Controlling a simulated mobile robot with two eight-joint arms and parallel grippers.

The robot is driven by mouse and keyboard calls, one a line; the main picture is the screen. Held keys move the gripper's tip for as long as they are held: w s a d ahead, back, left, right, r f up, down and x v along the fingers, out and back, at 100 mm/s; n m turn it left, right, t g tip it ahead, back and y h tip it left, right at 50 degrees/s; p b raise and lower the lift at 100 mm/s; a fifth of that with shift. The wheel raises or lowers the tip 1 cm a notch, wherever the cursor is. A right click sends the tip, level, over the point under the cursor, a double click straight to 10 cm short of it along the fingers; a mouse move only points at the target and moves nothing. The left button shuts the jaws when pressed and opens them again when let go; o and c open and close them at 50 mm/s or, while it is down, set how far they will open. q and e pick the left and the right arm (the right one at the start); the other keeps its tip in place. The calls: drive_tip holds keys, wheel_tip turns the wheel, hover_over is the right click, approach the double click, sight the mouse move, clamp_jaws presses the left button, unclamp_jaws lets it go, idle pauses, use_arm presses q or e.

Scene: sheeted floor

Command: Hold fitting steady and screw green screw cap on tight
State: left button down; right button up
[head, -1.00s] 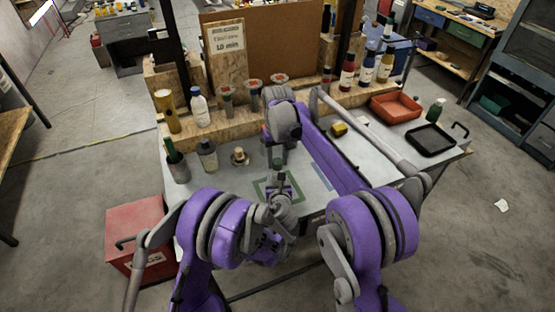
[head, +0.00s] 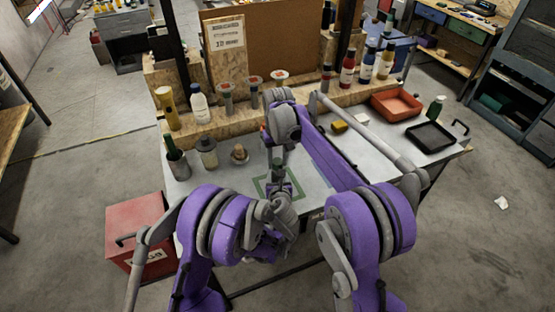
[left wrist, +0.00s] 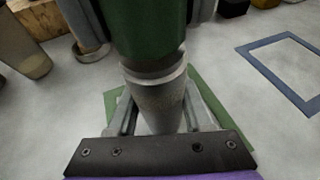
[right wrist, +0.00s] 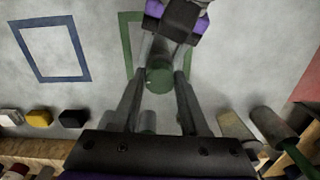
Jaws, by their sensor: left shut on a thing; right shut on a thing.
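The grey cylindrical fitting (left wrist: 158,102) stands upright between the fingers of my left gripper (left wrist: 162,118), which is shut on it over the green square outline on the table. The green screw cap (left wrist: 150,32) sits at the fitting's top end, above a pale ring and a narrow dark band. I cannot tell how tight it is. My right gripper (right wrist: 158,90) comes from above and is shut on the cap, whose round green top shows in the right wrist view (right wrist: 159,80). In the head view the cap (head: 277,164) is small and partly hidden by my arms.
A blue square outline (right wrist: 52,50) lies beside the green one (left wrist: 112,100). Bottles and a small round part (head: 239,154) stand at the left. A yellow block (head: 338,127), a red bin (head: 396,104) and a black tray (head: 430,137) are at the right. A wooden shelf runs along the back.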

clamp_jaws()
drive_tip(key=m, duration=0.9)
drive_tip(key=shift+m, duration=0.4)
drive_tip(key=m, duration=0.4)
drive_tip(key=shift+m, duration=0.3)
drive_tip(key=m, duration=0.5)
drive_tip(key=o, duration=1)
unclamp_jaws()
drive_tip(key=shift+c, duration=0.9)
